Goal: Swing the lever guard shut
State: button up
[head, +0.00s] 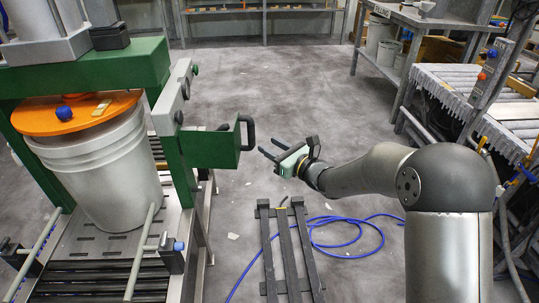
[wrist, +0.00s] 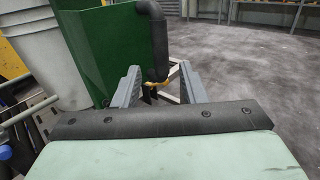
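The lever guard (head: 210,150) is a green panel that sticks out to the right from the press's green post, swung away from the pail. Its black bar handle (head: 250,132) is at the panel's free right end. My gripper (head: 269,147) is open and empty just right of the handle, with its fingers pointing left toward it. In the wrist view the green guard (wrist: 105,50) is ahead and to the left. The handle (wrist: 157,40) hangs in line with the gap between the open fingers (wrist: 160,71). I cannot tell whether its lower end is between the fingertips.
A white pail (head: 100,165) with an orange lid (head: 75,115) stands in the press on a roller conveyor (head: 90,275). A dark slatted rack (head: 288,250) and a blue hose (head: 345,240) lie below my arm. A bench (head: 425,22) and rollers stand right. The middle floor is open.

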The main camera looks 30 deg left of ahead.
aim_at(254, 136)
jog(key=a+p, duration=0.1)
jog(key=a, duration=0.2)
jog(key=w+a+p, duration=0.1)
jog(key=a, duration=0.3)
jog(key=shift+w+a+r, duration=0.15)
jog(key=shift+w, duration=0.05)
jog(key=shift+w+a, duration=0.1)
jog(key=shift+a, duration=0.1)
jog(key=shift+c, duration=0.9)
jog(key=c, duration=0.6)
jog(key=shift+w+a+b, duration=0.15)
jog(key=shift+w+a, duration=0.25)
jog(key=shift+a, duration=0.25)
jog(key=shift+w+a+b, duration=0.15)
jog(key=shift+w+a, duration=0.25)
jog(key=shift+a, duration=0.2)
jog(key=o, duration=1)
